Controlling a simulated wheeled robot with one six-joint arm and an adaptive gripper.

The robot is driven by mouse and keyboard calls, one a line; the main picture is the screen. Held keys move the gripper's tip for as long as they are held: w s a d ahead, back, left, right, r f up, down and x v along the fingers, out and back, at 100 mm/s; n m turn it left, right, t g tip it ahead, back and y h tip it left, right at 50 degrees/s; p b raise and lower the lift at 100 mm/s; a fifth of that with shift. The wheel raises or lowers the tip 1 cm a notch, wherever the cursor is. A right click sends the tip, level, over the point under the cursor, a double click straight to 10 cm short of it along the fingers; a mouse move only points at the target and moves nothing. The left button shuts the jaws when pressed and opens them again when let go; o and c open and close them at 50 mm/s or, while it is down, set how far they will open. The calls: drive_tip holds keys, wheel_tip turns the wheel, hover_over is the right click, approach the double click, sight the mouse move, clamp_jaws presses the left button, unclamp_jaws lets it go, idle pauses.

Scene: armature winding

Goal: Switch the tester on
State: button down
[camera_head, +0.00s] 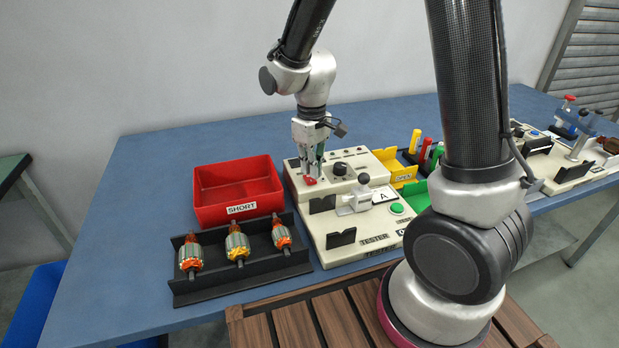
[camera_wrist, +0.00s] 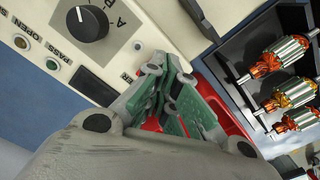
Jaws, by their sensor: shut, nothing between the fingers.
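The tester (camera_head: 335,222) is a cream unit in the middle of the blue bench, with a raised back panel, a black knob (camera_head: 340,169) and a round green button (camera_head: 397,208). A small red switch (camera_head: 310,181) sits on the back panel, left of the knob. My gripper (camera_head: 312,176) points down right at this switch, its fingers shut and empty; I cannot tell whether they touch it. In the wrist view the shut green-padded fingers (camera_wrist: 160,75) hide the switch. The knob (camera_wrist: 88,23) and lamps labelled PASS and OPEN show there at upper left.
A red bin (camera_head: 213,208) marked SHORT stands left of the tester. A black rack (camera_head: 212,285) with three armatures lies in front of it. Yellow (camera_head: 403,177) and green (camera_head: 418,187) bins stand to the right. Another cream fixture (camera_head: 560,175) stands farther right.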

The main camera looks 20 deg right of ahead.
sight(313, 182)
drive_tip(key=shift+f, duration=1.15)
idle(0.5)
drive_tip(key=shift+r, duration=3.55)
drive_tip(key=shift+s+d, duration=0.1)
drive_tip(key=shift+s, duration=0.2)
drive_tip(key=s+d+r+m+t, duration=0.4)
drive_tip(key=s+d+r+m, duration=0.2)
drive_tip(key=s+d+r, duration=0.8)
drive_tip(key=s+r, duration=0.1)
drive_tip(key=s, duration=0.3)
drive_tip(key=shift+s+d, duration=0.2)
drive_tip(key=shift+d, duration=0.15)
